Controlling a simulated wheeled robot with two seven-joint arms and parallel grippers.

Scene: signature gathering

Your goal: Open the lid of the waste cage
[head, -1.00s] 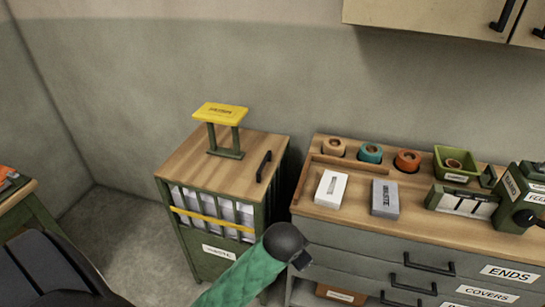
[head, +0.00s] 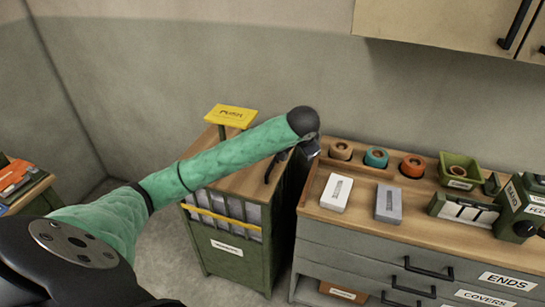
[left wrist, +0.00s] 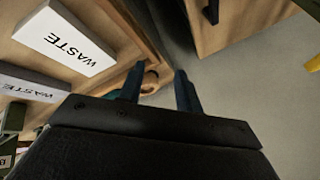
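The waste cage (head: 225,262) is a green barred bin holding white paper, with a yellow band and a white label on its front. Its wooden lid (head: 238,180) lies flat and closed. A black bar handle (head: 269,168) is at the lid's right edge; a dark piece of it seems to show in the left wrist view (left wrist: 211,11). My left arm crosses over the lid, hiding part of it. My left gripper (head: 290,157) is just above and right of the handle, apart from it. In the left wrist view its two fingers (left wrist: 158,88) are spread and empty. My right gripper is out of view.
A yellow sign (head: 231,115) stands on the lid's back. Right of the cage, across a narrow gap, is a drawer cabinet (head: 330,235) with tape rolls (head: 376,157), a white box (head: 337,192) and a grey box (head: 389,203). A wall cupboard (head: 440,25) hangs above.

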